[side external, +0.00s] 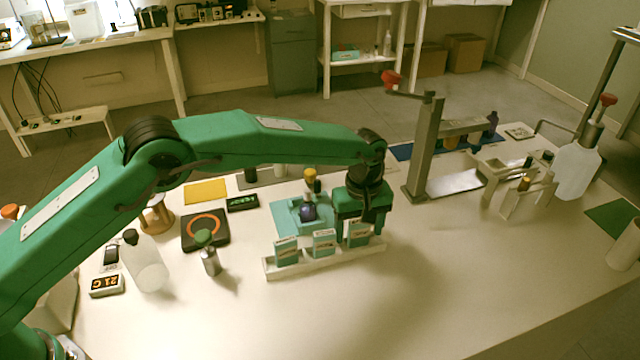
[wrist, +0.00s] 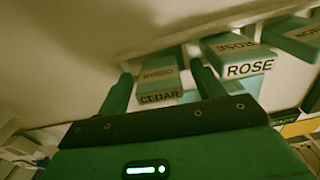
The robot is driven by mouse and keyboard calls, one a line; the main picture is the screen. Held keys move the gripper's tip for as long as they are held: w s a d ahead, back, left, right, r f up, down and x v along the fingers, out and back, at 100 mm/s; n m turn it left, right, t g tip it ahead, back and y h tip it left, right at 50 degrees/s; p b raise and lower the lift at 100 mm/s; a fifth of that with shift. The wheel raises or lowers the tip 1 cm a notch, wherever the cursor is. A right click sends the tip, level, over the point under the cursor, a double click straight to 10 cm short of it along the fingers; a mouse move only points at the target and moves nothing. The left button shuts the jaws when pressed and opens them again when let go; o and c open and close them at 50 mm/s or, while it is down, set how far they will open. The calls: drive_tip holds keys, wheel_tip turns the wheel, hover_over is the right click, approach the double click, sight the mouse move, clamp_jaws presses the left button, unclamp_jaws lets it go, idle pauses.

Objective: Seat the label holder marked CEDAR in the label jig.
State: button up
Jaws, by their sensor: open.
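The CEDAR label holder (wrist: 158,84) is a teal block with a pale label, standing at the left of the row in the wrist view. In the side view it appears to be the rightmost holder (side external: 357,232) in the white rack (side external: 327,262). My gripper (wrist: 163,78) is open, one finger on each side of the CEDAR holder; I cannot tell whether they touch it. In the side view my gripper (side external: 360,218) is low over that end of the rack. A teal fixture (side external: 285,212) with a dark bottle lies behind the rack; I cannot tell surely that it is the label jig.
The ROSE holder (wrist: 238,55) and a third holder (wrist: 297,38) stand beside CEDAR. A clear bottle (side external: 145,265) and a small green-capped bottle (side external: 210,258) stand left. A metal post (side external: 424,150) rises right of my gripper. The front table is clear.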

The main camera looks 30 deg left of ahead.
drive_tip(key=c, duration=1.1)
drive_tip(key=shift+o, duration=0.2)
drive_tip(key=shift+r, duration=0.15)
drive_tip(key=shift+r, duration=0.5)
wheel_tip(320, 180, up, 3)
drive_tip(key=shift+f, duration=0.1)
drive_tip(key=s+d+r, duration=0.5)
drive_tip(key=s+r, duration=0.2)
drive_tip(key=s, duration=0.3)
drive_tip(key=shift+s+d, duration=0.15)
drive_tip(key=shift+d, duration=0.15)
